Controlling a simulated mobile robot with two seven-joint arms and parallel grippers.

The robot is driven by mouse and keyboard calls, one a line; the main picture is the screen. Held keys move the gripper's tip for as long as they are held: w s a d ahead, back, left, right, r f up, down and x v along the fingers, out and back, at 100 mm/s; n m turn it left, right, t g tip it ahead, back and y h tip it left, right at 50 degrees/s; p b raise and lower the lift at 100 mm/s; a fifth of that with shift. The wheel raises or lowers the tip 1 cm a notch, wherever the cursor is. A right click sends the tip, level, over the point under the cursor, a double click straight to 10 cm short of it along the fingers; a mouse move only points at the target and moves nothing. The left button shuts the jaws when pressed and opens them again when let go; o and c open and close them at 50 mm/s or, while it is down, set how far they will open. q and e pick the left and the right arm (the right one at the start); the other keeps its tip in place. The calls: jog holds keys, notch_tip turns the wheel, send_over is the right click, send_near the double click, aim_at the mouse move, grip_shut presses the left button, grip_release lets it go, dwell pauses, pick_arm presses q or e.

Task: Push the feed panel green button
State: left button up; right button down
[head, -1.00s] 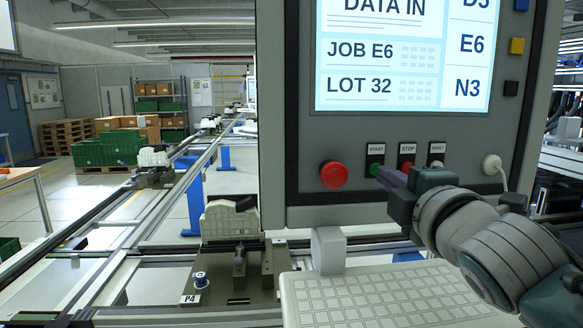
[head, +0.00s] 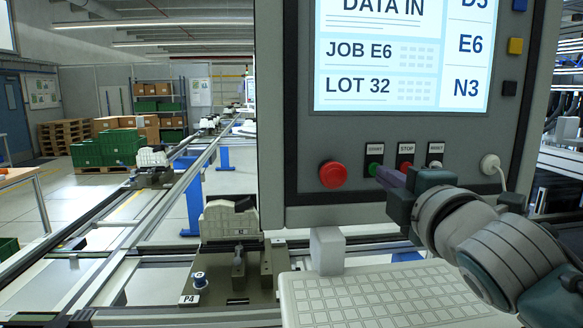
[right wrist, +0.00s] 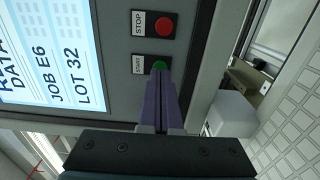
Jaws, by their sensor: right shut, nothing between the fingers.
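The feed panel (head: 420,212) stands upright in front of me with a lit screen on it. Its green button (head: 372,169) sits under the START label, between the big red knob and the STOP button (head: 405,166). My right gripper (head: 382,172) is shut and empty, with its purple fingertips at the green button. In the right wrist view, the fingertips (right wrist: 160,75) overlap the lower edge of the green button (right wrist: 161,65); I cannot tell whether they press it. The red STOP button (right wrist: 164,26) is clear of the fingers. My left gripper is out of view.
A large red knob (head: 333,174) sticks out left of the green button. A white plug with a cable (head: 490,164) is at the right. A keyboard (head: 390,293) lies below the panel. A conveyor with a P4 fixture (head: 235,270) runs at the left.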

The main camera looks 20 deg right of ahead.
jog(key=shift+w, duration=0.1)
dwell(0.5)
jog(key=shift+b+x, duration=0.35)
jog(key=shift+x, duration=0.6)
dwell(0.4)
jog(key=p+v, duration=0.2)
jog(key=v, duration=0.3)
dwell(0.4)
dwell(0.3)
